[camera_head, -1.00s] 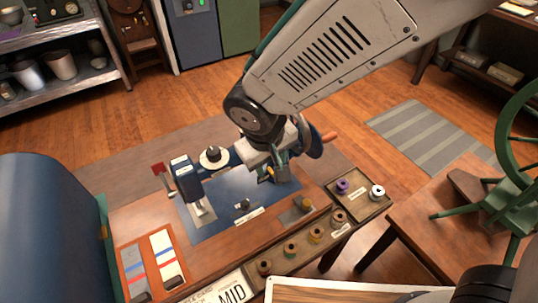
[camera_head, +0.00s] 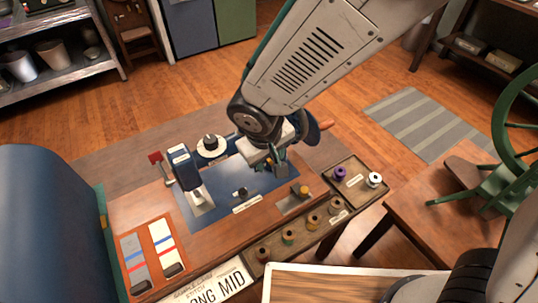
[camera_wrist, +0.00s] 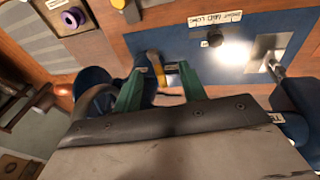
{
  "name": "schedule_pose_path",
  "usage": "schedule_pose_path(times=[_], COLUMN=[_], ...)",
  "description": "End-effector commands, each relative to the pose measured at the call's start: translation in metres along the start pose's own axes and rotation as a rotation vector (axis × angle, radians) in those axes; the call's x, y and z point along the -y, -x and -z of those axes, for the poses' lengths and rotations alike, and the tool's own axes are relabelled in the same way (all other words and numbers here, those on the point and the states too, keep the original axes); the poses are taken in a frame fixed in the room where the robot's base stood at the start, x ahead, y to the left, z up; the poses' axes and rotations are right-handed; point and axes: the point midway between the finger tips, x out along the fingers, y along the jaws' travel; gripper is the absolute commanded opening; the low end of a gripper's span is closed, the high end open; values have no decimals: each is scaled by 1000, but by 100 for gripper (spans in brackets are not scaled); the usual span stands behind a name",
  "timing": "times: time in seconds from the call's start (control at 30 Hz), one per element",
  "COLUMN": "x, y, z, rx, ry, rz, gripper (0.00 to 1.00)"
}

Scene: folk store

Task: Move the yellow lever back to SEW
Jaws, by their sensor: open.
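The blue sewing machine (camera_head: 184,168) stands on a wooden table, its flat blue bed (camera_head: 226,204) in front. My gripper (camera_head: 277,165) is lowered at the right end of the machine in the head view. In the wrist view my gripper (camera_wrist: 162,70) is open, with its two green fingers apart. The yellow lever (camera_wrist: 155,66) shows between the fingertips, nearer the left one; I cannot tell whether they touch. A small white label (camera_wrist: 171,67) lies just right of the lever, too small to read. The lever is hidden in the head view.
A dark knob (camera_head: 241,192) with a label sits on the bed. A wooden spool tray (camera_head: 262,256) and a second tray (camera_head: 357,197) with purple and white spools line the front and right. A handwheel (camera_wrist: 97,104) is close beside my gripper's left finger.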

Motion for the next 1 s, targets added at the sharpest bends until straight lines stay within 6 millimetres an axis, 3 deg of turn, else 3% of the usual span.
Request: schedule_pose_path(times=[1.0], x=[-30], y=[-2], z=[0], rx=[0], ry=[-1], rz=[0], gripper=[42])
